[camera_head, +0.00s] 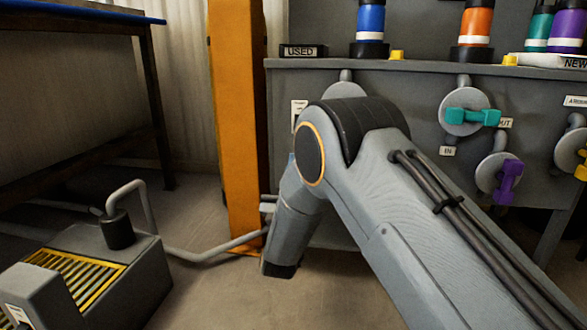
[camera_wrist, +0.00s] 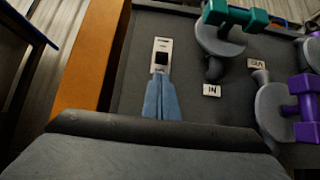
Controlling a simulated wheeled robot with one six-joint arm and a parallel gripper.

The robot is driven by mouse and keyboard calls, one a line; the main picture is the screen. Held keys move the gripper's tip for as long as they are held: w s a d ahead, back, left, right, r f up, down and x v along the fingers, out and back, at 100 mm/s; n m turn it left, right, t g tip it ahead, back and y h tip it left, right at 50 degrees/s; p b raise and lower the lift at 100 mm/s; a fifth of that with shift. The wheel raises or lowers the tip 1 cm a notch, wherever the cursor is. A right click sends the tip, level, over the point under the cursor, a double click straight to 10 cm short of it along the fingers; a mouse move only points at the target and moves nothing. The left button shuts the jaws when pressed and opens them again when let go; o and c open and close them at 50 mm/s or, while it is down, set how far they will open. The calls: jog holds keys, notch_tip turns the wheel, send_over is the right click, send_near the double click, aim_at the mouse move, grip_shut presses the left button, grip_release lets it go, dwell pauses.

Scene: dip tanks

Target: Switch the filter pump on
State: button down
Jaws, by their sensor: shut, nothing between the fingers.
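A white switch plate (camera_wrist: 164,43) with a black rocker (camera_wrist: 161,57) is on the grey panel in the wrist view. Its print is too small to read. A white plate (camera_head: 298,112) also shows on the panel left of my arm in the head view. My gripper (camera_wrist: 160,78) is shut and empty, its blue fingers pointing at the panel just below the rocker in the wrist view. I cannot tell whether the tips touch it, or which way the rocker is set.
A teal-handled valve (camera_head: 465,113) and a purple-handled valve (camera_head: 507,180) are on the panel to the right. An orange post (camera_head: 236,120) stands close on the left. A grey box with a yellow grille (camera_head: 72,275) and pipe is on the floor. Coloured cylinders (camera_head: 370,22) stand above.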

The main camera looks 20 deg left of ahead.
jog(key=b+x, duration=0.3)
jog(key=x, duration=0.4)
jog(key=shift+w, duration=0.15)
jog(key=shift+r, duration=0.15)
